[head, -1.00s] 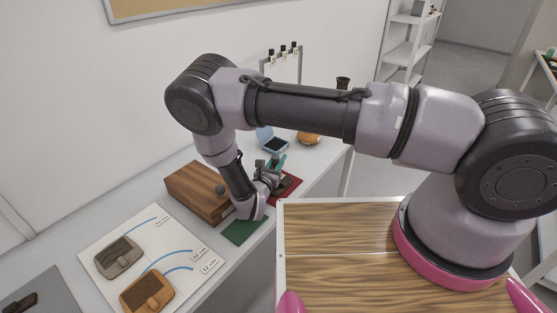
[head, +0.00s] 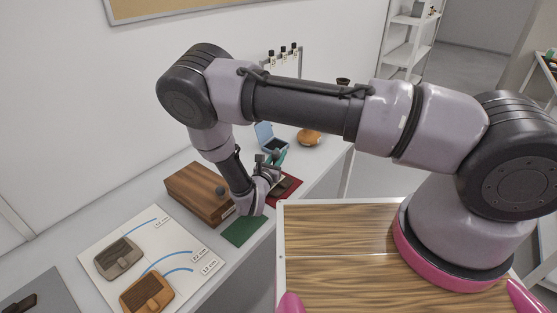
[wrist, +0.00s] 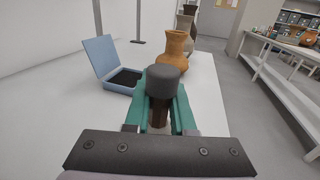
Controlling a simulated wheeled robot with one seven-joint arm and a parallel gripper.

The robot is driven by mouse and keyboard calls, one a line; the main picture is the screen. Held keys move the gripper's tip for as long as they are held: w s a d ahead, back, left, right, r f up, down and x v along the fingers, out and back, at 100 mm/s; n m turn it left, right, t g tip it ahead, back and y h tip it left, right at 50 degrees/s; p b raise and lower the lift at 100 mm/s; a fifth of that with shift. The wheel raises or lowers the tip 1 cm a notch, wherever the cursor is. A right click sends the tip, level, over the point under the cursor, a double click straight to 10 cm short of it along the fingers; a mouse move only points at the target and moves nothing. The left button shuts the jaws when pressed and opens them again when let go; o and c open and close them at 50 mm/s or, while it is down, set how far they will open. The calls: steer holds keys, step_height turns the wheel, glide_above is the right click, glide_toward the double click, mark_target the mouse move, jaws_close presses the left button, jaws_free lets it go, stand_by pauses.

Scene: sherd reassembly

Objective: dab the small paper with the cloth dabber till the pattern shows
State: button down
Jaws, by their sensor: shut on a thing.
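My gripper (head: 272,162) is shut on the cloth dabber (wrist: 163,82), which has a dark grey rounded end and a brown shaft between the green fingers. In the head view the dabber's grey end (head: 276,154) stands just above the fingers. The gripper is raised above the table, near a dark red mat (head: 291,191). A dark brown piece lies on the mat, partly hidden by my gripper. I cannot make out the small paper or any pattern on it.
An open blue box with a black pad (wrist: 101,58) stands beyond the gripper on the left. An orange-brown jar (wrist: 174,48) stands behind the dabber. A wooden box (head: 198,193), a green mat (head: 243,231) and a white board (head: 187,238) with two brown objects lie nearby.

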step_height(320, 180, up, 4)
steer(key=shift+r, duration=0.25)
steer(key=shift+w, duration=0.1)
stand_by(0.7)
